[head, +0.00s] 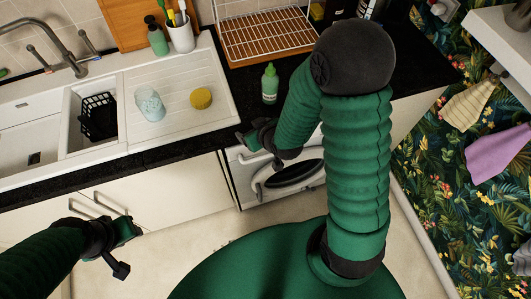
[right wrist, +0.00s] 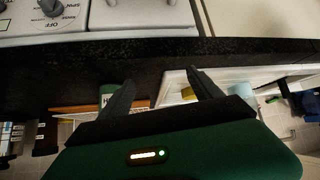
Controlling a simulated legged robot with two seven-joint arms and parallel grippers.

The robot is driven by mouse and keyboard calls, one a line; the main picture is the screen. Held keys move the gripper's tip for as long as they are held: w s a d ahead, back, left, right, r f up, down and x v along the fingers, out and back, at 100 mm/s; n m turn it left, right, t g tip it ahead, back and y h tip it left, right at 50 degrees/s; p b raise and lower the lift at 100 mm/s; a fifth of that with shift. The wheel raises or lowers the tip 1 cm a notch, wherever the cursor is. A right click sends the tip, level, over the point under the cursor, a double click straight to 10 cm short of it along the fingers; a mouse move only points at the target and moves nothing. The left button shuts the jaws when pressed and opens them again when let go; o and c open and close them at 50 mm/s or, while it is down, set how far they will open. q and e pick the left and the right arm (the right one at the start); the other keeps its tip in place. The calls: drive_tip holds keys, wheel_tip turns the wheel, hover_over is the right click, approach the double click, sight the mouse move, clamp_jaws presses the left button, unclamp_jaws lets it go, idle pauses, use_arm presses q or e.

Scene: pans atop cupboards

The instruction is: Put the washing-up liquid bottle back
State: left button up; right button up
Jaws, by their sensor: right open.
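The washing-up liquid bottle (head: 270,83) is green and stands upright on the black worktop, just right of the sink's draining board. My right gripper (head: 241,137) is in front of the worktop edge, below and left of the bottle, and does not touch it. In the right wrist view its two dark fingers (right wrist: 162,84) are spread apart with nothing between them. A green shape beside the left finger there looks like part of the bottle (right wrist: 106,91); the finger partly hides it. My left gripper (head: 133,230) is low in front of the cupboard doors; its jaw opening is unclear.
A dark green soap dispenser (head: 156,36) and a brush cup (head: 181,36) stand behind. A wire rack (head: 265,38) sits behind the bottle. A washing machine (head: 240,180) is below.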

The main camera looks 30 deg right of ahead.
drive_tip(key=s+a+r+g, duration=0.2)
drive_tip(key=s+g, duration=0.1)
drive_tip(key=s, duration=0.3)
drive_tip(key=s+a+r+g, duration=0.1)
drive_tip(key=s+r+g, duration=0.1)
drive_tip(key=s, duration=0.5)
drive_tip(key=shift+a+r+g, duration=0.3)
drive_tip(key=shift+a+g, duration=0.05)
drive_tip(key=shift+g, duration=0.35)
